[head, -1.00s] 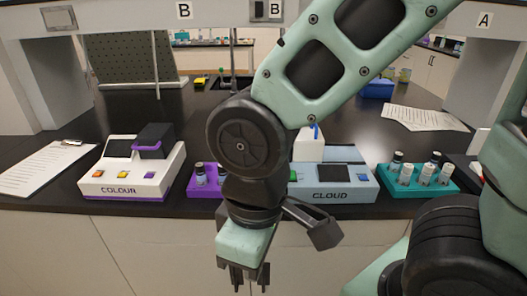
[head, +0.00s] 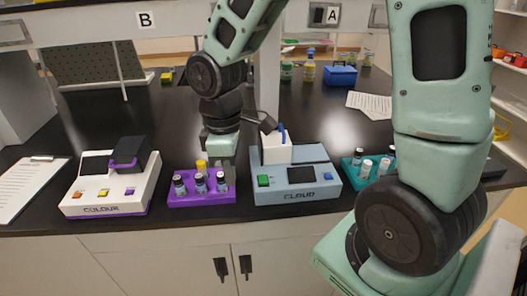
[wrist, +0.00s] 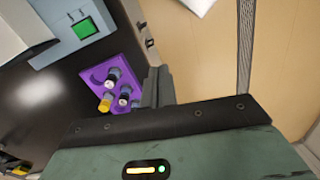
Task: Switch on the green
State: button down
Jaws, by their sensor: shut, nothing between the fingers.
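The green button (head: 263,181) is on the front left of the grey-blue CLOUD instrument (head: 318,194). It also shows in the wrist view as a green square (wrist: 84,28) near the top. My gripper (head: 228,175) is shut and empty, pointing down at the purple rack's right part, left of the green button and apart from it. In the wrist view my closed fingers (wrist: 157,86) are beside the purple rack, with the button up and to the left. Whether the fingertips touch the rack I cannot tell.
The purple rack (head: 203,200) holds several vials, one with a yellow cap. Left stands the white COLOUR instrument (head: 112,190) with coloured buttons. A teal rack (head: 348,178) of vials is right of CLOUD, partly hidden by my arm. CLOUD also has a blue button (head: 328,176).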

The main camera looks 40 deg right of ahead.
notch_tip(320, 180, up, 3)
jog(key=n+p, duration=0.1)
jog(key=p, duration=0.5)
send_over(264, 182)
jog(key=w, duration=0.2)
jog(key=shift+s+d+y, duration=0.15)
jog(key=shift+d+y, duration=0.15)
jog(key=shift+d, duration=0.3)
jog(key=f, duration=0.4)
jog(key=s+f+p, duration=0.1)
jog(key=f, duration=0.4)
jog(key=a+f+p, duration=0.1)
jog(key=f, duration=0.3)
jog(key=shift+s+f, duration=0.2)
jog(key=shift+f, duration=0.2)
jog(key=shift+f, duration=0.1)
